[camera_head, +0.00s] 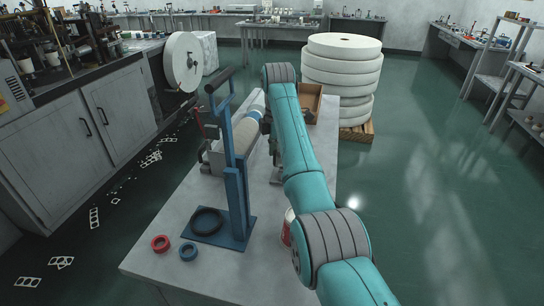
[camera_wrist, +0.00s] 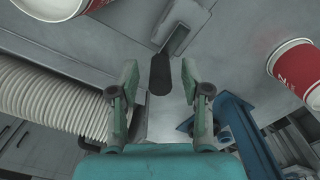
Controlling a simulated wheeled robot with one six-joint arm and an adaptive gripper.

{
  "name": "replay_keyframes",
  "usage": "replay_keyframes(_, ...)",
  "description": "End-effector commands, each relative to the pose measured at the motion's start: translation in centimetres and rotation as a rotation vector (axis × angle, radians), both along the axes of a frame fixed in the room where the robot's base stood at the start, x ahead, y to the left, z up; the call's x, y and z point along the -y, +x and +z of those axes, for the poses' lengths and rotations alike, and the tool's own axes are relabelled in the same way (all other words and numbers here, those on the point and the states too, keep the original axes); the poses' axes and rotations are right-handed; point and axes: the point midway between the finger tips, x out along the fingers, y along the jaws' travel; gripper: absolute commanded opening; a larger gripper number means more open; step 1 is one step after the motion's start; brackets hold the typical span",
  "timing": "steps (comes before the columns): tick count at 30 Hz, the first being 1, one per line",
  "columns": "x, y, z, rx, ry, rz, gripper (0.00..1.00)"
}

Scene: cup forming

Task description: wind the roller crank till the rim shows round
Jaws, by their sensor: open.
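In the wrist view my gripper (camera_wrist: 159,75) is open, one finger on each side of a black crank grip (camera_wrist: 159,74). Gaps show between the grip and both fingers; I cannot tell how deep the grip sits between them. The grip joins a grey crank arm (camera_wrist: 181,40). Two red and white paper cups show, one cut off at the top left (camera_wrist: 58,8) and one at the right (camera_wrist: 299,73). I cannot tell which cup the crank works on. In the head view my arm hides the crank and gripper; a grey roller machine (camera_head: 217,152) stands left of it.
A tall blue lever stand (camera_head: 236,190) is at the table's front, with a red ring (camera_head: 160,243) and a blue ring (camera_head: 188,251) beside it. An open brown box (camera_head: 312,100) sits farther back. Large white paper reels (camera_head: 342,75) are stacked beyond the table.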

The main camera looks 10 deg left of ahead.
Motion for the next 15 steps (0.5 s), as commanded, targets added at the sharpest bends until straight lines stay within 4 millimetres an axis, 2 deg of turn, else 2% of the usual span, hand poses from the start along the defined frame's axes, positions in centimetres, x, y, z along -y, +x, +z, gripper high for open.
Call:
replay_keyframes(4,0.33,0.12,-0.95,-0.001,-0.001,0.0,0.47)
replay_keyframes(13,0.38,0.17,-1.12,0.0,0.0,0.001,0.47)
replay_keyframes(14,0.38,0.17,-1.11,0.0,0.0,0.001,0.42)
replay_keyframes(15,0.38,0.17,-1.11,0.0,0.0,0.001,0.33)
